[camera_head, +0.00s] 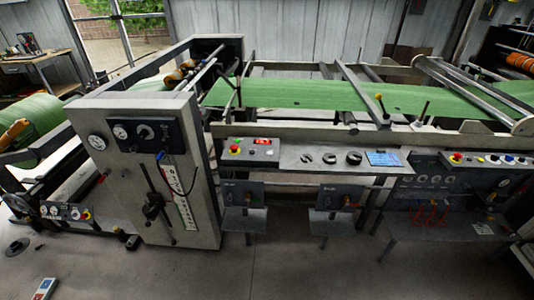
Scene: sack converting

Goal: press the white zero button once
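A sloped control panel (290,158) is mounted on the front of the machine, near the middle of the view. At its left end are a red digital display (263,141) and a red button on a yellow base (234,149). Small pale marks or buttons lie beside and below the display. They are too small to tell which is the white zero button, and no label is readable. Neither of my grippers is in view, and nothing is seen touching the panel.
Black knobs (354,158) and a blue plate (382,159) sit farther right on the panel. Another button panel (490,161) is at the right. A tall grey cabinet (150,170) with gauges stands left. Small shelves (243,218) jut out below. The floor (300,270) in front is mostly clear.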

